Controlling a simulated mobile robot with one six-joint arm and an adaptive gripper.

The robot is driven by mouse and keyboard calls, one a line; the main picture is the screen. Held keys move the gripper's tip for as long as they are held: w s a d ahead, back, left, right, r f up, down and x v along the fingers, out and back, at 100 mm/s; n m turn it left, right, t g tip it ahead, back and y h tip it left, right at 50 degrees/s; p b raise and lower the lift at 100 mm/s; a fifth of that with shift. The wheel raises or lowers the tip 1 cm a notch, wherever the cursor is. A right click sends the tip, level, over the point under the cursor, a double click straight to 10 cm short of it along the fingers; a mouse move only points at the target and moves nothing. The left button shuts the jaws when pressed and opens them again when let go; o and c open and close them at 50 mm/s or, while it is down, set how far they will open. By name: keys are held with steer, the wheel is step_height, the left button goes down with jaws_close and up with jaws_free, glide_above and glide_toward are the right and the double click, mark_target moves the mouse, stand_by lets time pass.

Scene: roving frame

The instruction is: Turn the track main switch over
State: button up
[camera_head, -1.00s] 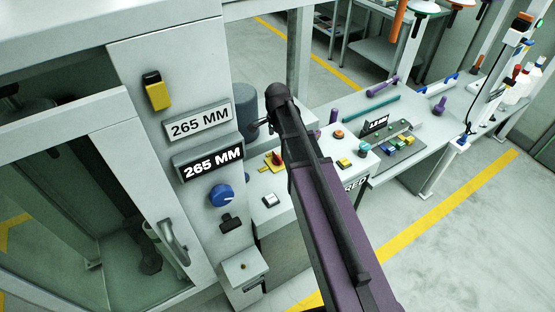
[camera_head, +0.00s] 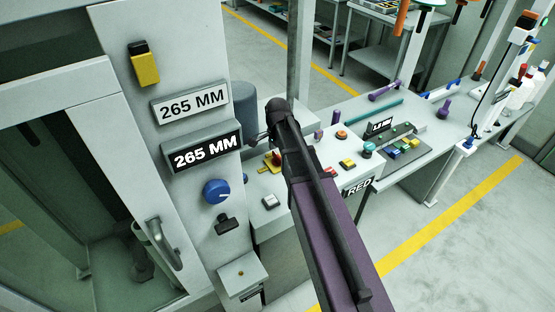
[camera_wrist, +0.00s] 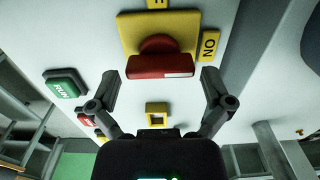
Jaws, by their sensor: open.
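The track main switch is a red handle (camera_wrist: 160,64) on a yellow plate (camera_wrist: 132,32), filling the upper middle of the wrist view. In the head view the red switch (camera_head: 275,157) shows on the pale console, left of my arm. A yellow tag beside the plate carries letters reading NO or, turned round, ON. The handle's long bar lies across the wrist view. My gripper (camera_wrist: 160,78) is open, one finger to each side of the handle's ends, with visible gaps and nothing held. In the head view my arm hides most of the gripper.
A green RUN button (camera_wrist: 65,84) and a partly hidden red button (camera_wrist: 88,120) lie left of the switch. A yellow square frame (camera_wrist: 157,114) sits below it. A blue knob (camera_head: 216,191) and a grey cylinder (camera_head: 238,108) stand near the console.

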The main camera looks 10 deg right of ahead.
steer(key=shift+f, duration=0.4)
steer(key=c, duration=0.8)
